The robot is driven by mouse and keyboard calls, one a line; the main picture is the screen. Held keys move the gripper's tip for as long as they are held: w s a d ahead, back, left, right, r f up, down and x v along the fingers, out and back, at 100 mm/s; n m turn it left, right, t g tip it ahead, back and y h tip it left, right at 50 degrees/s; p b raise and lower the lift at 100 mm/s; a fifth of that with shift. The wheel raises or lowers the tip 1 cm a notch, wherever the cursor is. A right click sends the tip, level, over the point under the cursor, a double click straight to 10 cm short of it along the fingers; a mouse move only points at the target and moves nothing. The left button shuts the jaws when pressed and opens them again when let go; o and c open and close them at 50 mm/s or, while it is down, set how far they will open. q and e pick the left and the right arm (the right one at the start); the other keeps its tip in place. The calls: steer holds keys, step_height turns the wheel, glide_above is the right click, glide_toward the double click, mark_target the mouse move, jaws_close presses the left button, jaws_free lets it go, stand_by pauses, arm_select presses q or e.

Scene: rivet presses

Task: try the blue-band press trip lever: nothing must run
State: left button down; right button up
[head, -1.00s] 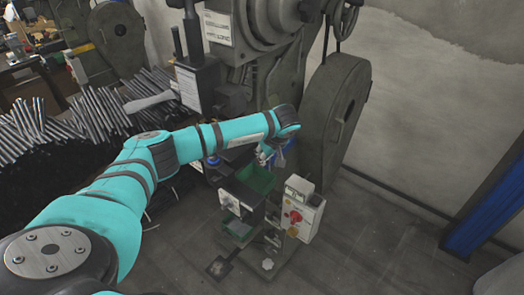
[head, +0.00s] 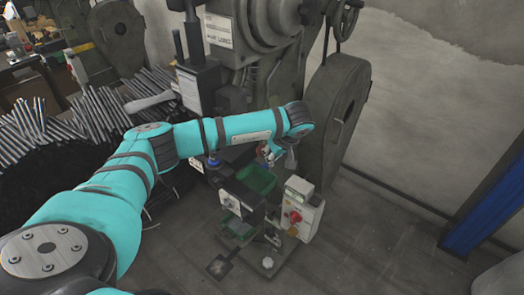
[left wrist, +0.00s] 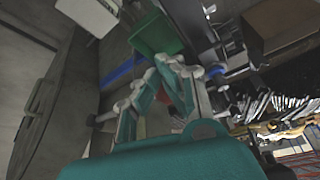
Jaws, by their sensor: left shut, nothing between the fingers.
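The green bin also shows in the left wrist view (left wrist: 157,35). A blue part (head: 212,160) shows at its left, and a blue strip (left wrist: 122,72) shows in the left wrist view. I cannot make out the trip lever for certain. My left gripper (head: 270,153) is above the press, partly hidden by my arm. In the left wrist view its fingers (left wrist: 172,62) are shut and empty, pointing toward the bin. My right gripper is not in view.
A pale control box (head: 301,215) with a red button stands at the press's right. A dark pedal plate (head: 220,267) lies on the floor in front. A large grey machine with a flywheel guard (head: 339,120) stands behind. Metal rods (head: 90,110) are heaped at left.

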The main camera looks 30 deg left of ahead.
arm_select(q)
steer(key=v, duration=0.8)
steer(key=shift+r, duration=0.2)
steer(key=shift+d, duration=0.1)
